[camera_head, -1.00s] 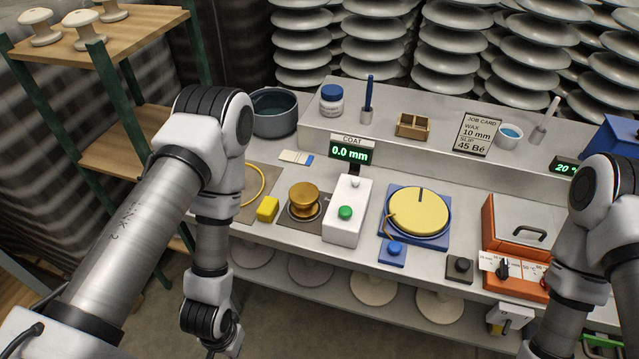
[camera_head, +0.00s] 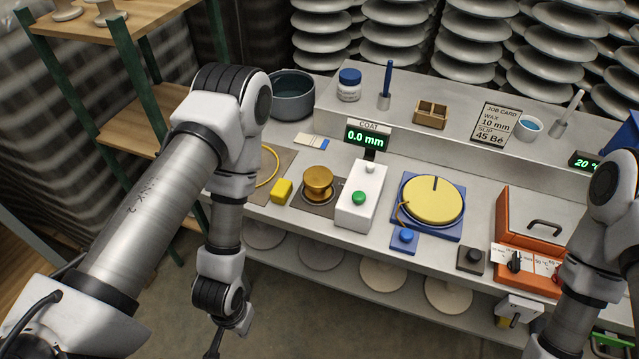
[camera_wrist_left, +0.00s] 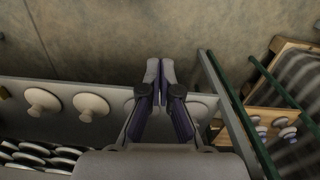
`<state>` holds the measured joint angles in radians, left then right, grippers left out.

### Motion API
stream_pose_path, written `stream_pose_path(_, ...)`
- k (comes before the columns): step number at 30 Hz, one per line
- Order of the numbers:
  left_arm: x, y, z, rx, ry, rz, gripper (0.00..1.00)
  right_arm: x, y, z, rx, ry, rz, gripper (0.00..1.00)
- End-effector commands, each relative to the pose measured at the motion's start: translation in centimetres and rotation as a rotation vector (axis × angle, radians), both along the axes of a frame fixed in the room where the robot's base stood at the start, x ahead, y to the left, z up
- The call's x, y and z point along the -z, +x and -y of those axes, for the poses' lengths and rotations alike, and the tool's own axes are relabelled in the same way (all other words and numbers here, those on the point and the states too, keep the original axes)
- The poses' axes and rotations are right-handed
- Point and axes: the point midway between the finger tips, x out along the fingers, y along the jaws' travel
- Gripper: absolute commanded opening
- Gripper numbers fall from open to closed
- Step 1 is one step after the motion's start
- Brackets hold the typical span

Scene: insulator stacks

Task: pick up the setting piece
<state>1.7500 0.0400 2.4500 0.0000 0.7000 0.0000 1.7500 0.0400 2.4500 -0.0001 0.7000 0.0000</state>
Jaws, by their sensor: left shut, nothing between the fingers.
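I cannot tell for certain which object is the setting piece. White spool-shaped pieces (camera_head: 107,14) stand on the top board of the wooden rack at upper left. Pale round pieces (camera_head: 383,274) sit on the low shelf under the bench; similar knobbed pieces (camera_wrist_left: 90,106) show in the left wrist view. My left gripper (camera_head: 214,346) hangs low in front of the bench, cut off by the bottom edge, apart from all of these. In the left wrist view its fingers (camera_wrist_left: 160,72) are together and empty, over the floor. My right gripper is out of view.
The bench holds a gold cup (camera_head: 318,181), a yellow block (camera_head: 281,191), a white box with a green button (camera_head: 360,200), a yellow turntable (camera_head: 433,200) and an orange box (camera_head: 530,235). The green-posted rack (camera_head: 111,80) stands left. Floor (camera_head: 330,325) before the bench is clear.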

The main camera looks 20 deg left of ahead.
Motion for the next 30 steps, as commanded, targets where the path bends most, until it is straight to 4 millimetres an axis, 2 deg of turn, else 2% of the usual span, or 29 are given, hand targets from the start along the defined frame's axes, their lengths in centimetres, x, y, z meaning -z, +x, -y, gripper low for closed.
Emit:
stream_pose_path(4,0.0,0.0,0.0,0.0,0.0,0.0,0.0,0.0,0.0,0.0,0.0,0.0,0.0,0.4)
stream_pose_path(5,0.0,0.0,0.0,0.0,0.0,0.0,0.04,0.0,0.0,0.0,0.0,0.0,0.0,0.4)
stream_pose_path(6,0.0,0.0,0.0,0.003,0.0,0.0,0.18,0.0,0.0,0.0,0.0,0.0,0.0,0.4)
stream_pose_path(8,0.0,0.5,0.0,0.021,0.001,0.026,0.39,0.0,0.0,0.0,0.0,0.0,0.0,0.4)
stream_pose_path(9,-0.1,1.4,0.1,0.041,-0.001,0.065,0.53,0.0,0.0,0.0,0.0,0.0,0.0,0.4)
stream_pose_path(11,-0.3,3.4,0.4,0.094,-0.012,0.166,0.74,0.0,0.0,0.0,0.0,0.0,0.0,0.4)
stream_pose_path(12,-0.8,5.1,0.9,0.139,-0.026,0.259,0.83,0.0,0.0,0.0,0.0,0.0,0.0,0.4)
stream_pose_path(14,-1.7,8.3,1.7,0.206,-0.052,0.433,0.83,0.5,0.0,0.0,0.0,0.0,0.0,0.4)
stream_pose_path(15,-2.5,10.8,2.3,0.242,-0.07,0.569,0.83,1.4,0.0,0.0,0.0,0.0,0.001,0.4)
stream_pose_path(17,-4.3,14.3,3.0,0.278,-0.092,0.78,0.83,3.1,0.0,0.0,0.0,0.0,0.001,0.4)
stream_pose_path(18,-5.8,16.5,3.2,0.29,-0.104,0.922,0.83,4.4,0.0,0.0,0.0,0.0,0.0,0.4)
stream_pose_path(21,-9.9,20.5,3.0,0.273,-0.126,1.254,0.83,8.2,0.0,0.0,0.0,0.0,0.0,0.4)
stream_pose_path(24,-11.7,22.0,2.2,0.236,-0.14,1.38,0.83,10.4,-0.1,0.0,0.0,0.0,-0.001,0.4)
stream_pose_path(30,-12.5,23.3,1.7,0.218,-0.13,1.426,0.83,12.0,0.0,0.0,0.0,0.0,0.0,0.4)
